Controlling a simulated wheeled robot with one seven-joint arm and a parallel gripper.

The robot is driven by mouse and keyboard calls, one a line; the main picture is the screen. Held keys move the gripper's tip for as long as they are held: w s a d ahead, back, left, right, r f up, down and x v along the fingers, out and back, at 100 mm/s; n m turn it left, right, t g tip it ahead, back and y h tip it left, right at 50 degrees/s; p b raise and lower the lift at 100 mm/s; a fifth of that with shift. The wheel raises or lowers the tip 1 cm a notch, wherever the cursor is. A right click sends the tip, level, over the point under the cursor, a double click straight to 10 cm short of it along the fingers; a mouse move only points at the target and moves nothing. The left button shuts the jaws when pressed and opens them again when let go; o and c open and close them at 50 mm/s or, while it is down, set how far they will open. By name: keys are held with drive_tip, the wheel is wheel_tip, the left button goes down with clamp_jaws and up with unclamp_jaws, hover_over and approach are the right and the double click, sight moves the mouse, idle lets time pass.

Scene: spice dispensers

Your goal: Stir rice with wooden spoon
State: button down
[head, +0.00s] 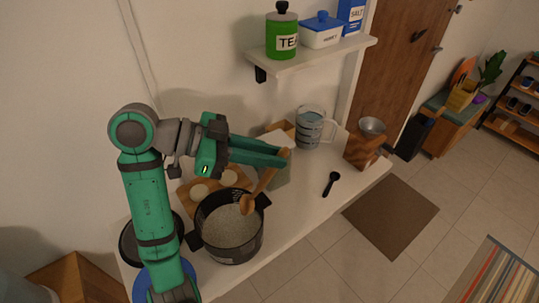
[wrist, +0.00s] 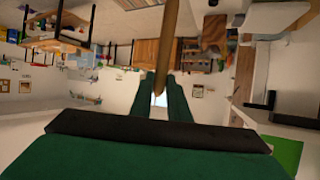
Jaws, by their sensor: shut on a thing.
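My gripper (head: 284,158) is shut on the handle of a wooden spoon (head: 259,188) in the head view. The spoon slants down to the left, with its bowl over the right rim of a black pot. In the wrist view the spoon's handle (wrist: 164,55) shows between my gripper's fingers (wrist: 168,98). The pot (head: 252,243) stands on the white counter and holds pale rice (head: 226,228). The spoon's bowl looks above the rice; whether it touches the pot's rim I cannot tell.
A wooden board (head: 187,202) with pale round items lies behind the pot. A measuring jug (head: 309,128), a black scoop (head: 331,184) and a wooden block with a metal bowl (head: 371,127) stand to the right on the counter (head: 300,207). A shelf (head: 318,54) hangs above.

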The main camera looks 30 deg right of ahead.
drive_tip(key=shift+r, duration=2.3)
drive_tip(key=shift+s, duration=0.1)
